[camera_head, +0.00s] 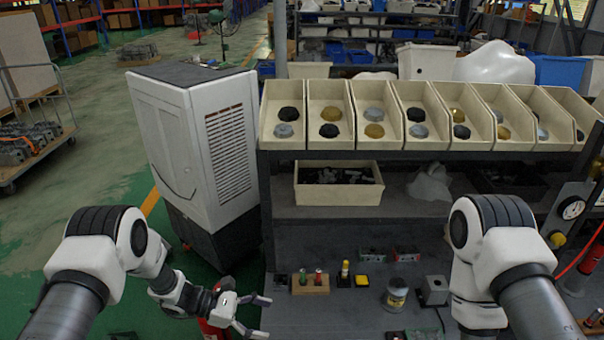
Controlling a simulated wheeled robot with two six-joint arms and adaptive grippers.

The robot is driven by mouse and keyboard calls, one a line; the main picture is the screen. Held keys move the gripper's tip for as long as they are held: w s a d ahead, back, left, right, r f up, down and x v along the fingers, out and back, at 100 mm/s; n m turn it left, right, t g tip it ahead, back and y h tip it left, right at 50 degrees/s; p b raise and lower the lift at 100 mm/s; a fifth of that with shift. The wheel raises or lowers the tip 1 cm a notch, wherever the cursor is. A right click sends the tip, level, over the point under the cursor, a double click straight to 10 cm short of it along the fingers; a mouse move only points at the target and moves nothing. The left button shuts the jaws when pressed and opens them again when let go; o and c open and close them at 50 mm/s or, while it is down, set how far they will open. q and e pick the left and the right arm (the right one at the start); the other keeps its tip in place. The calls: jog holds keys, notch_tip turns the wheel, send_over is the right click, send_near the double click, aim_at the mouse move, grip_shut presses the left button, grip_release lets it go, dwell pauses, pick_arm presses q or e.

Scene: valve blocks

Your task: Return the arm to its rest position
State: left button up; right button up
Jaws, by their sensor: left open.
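My left arm comes in from the lower left. Its gripper (260,317) is open, with its fingers spread and nothing between them. It hangs low at the left front edge of the grey workbench (330,315), just left of a small wooden block with coloured knobs (310,284). My right arm stands bent at the lower right over the bench; its gripper is not visible.
Beige bins (365,113) with dark, silver and brass discs line the upper shelf. A beige tray (338,193) sits below. Small valve blocks (405,254), a jar (396,295) and a yellow button box (361,281) stand on the bench. A white cabinet (198,150) stands left.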

pick_arm(q)
jog(key=s+a+f+m+y+b, duration=0.4)
jog(key=s+a+f+m, duration=0.1)
jog(key=s, duration=0.4)
jog(key=s+a+f+m+y+b, duration=0.4)
jog(key=s+a+f+m+b, duration=0.1)
jog(key=s+f, duration=0.4)
jog(key=s+a+f+m+y+b, duration=0.4)
jog(key=s+a+f+m+y, duration=0.1)
jog(key=s, duration=0.6)
notch_tip(320, 180, down, 2)
jog(key=a+m, duration=0.1)
jog(key=m, duration=0.1)
jog(key=shift+a+f+m+b, duration=0.15)
jog(key=shift+m+b, duration=0.15)
jog(key=shift+b, duration=0.05)
pick_arm(e)
notch_tip(320, 180, down, 14)
jog(key=shift+a+r, duration=0.15)
jog(key=shift+a, duration=0.1)
pick_arm(q)
jog(key=shift+s, duration=0.1)
